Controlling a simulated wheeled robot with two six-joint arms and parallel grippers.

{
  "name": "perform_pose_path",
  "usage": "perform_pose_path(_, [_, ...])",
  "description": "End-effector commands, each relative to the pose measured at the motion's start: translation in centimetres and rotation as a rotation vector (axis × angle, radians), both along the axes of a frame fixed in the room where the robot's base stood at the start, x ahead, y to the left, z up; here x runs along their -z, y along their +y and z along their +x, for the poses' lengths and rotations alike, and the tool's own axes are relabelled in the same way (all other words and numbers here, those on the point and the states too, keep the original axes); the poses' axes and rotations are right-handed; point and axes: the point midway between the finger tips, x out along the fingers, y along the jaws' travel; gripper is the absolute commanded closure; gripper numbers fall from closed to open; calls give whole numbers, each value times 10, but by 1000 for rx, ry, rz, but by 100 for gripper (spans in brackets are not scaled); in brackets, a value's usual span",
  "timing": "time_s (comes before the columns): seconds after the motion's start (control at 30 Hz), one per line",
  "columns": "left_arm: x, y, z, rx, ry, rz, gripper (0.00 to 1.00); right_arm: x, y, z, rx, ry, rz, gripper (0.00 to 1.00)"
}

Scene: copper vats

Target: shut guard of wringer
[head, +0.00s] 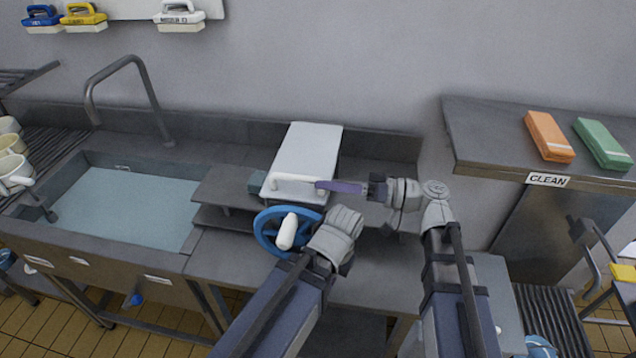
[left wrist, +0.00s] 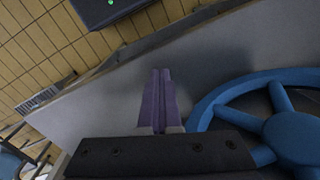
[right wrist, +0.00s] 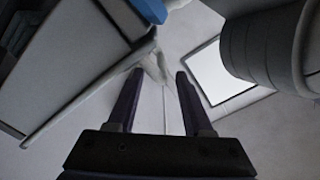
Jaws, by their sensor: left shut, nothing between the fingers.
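The wringer's guard (head: 308,150) is a white panel with a white bar handle (head: 293,178) along its front end, in the head view. I cannot tell exactly how far it is tilted. A blue handwheel (head: 262,238) with a white knob (head: 287,232) sits in front of it; part of the wheel shows in the left wrist view (left wrist: 292,135). My right gripper (head: 320,185) is at the handle's right end. In the right wrist view its fingers (right wrist: 157,85) stand apart, and I cannot tell whether they touch the handle. My left gripper (left wrist: 160,85) is shut and empty beside the wheel.
A water-filled sink (head: 125,205) with a tap is on the left. A shelf marked CLEAN (head: 490,150) on the right holds an orange block (head: 548,137) and a green block (head: 603,143). Brushes (head: 83,17) hang on the wall.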

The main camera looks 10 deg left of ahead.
Motion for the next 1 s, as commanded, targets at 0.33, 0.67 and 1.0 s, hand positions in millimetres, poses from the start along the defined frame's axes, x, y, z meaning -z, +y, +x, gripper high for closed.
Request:
perform_pose_path(0.33, [0, 0, 0, 0, 0, 0, 100, 0, -2, 0, 0, 0, 0, 50])
perform_pose_path(0.67, [0, 0, 0, 0, 0, 0, 100, 0, -23, 0, 1, 0, 0, 50])
perform_pose_path(1.0, [0, 0, 0, 0, 0, 0, 100, 1, -45, 1, 1, 0, 0, 50])
